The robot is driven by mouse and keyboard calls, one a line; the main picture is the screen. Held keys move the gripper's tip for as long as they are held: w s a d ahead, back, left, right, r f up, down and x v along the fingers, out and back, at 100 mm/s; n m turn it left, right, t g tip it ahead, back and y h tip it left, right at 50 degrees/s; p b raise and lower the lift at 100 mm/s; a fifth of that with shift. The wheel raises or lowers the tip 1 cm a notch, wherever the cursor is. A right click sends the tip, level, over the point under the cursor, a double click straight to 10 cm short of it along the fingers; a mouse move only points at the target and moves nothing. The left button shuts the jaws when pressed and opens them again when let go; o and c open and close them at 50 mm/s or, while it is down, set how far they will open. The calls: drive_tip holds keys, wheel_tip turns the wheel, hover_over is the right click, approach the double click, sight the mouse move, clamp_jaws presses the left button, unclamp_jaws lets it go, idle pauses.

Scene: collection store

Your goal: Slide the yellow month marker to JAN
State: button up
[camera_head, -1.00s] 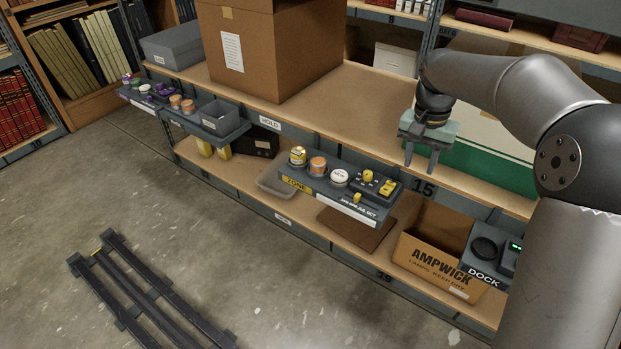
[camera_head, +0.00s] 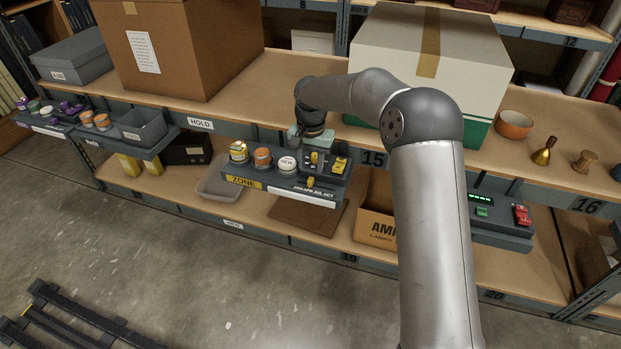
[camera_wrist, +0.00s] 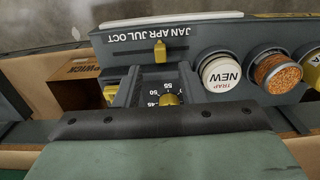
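The yellow month marker (camera_head: 310,182) sits on the front of the dark ZONE ledge (camera_head: 262,188), above the printed months JAN, APR, JUL, OCT. In the wrist view the marker (camera_wrist: 160,50) appears upside down and lines up about with APR; JAN is at the right there, and at the left in the head view. My gripper (camera_wrist: 157,88) is open and empty, its two dark fingers apart over a dial with a yellow knob (camera_wrist: 168,99). The marker lies beyond the fingertips, apart from them.
A white jar (camera_wrist: 222,72) and an orange-topped jar (camera_wrist: 277,71) stand beside the controls, with a yellow-topped jar (camera_head: 239,152) further left. A yellow switch (camera_head: 340,164) is on the panel's right. A white-and-green box (camera_head: 428,55) stands behind my arm. Open space lies before the ledge.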

sight(311, 179)
wheel_tip(311, 179, down, 5)
drive_tip(key=shift+f+b, duration=0.15)
drive_tip(key=shift+b, duration=0.15)
clamp_jaws()
